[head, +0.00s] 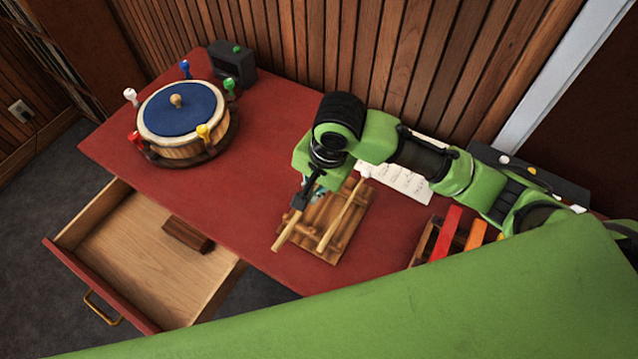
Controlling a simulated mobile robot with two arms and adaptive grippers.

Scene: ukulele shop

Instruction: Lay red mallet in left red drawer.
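The left drawer (135,245) of the red table is pulled open, with a red front and a brass handle. A wooden rack (345,242) stands on the table. A mallet with a white head (363,170) lies slantwise on it. A second wooden mallet handle (287,232) sticks out below my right gripper (302,200), towards the table's front edge. Its head is hidden by the gripper and arm, so I cannot see its colour. The black fingers overlap the upper end of this handle; whether they are closed on it is unclear. My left gripper is out of view.
A brown block (187,234) lies in the drawer towards its right side. A round drum-like stand (180,112) with coloured pegs and a dark box (233,65) stand at the back left. Paper sheets (408,183) and a crate with coloured bars (447,232) are at the right.

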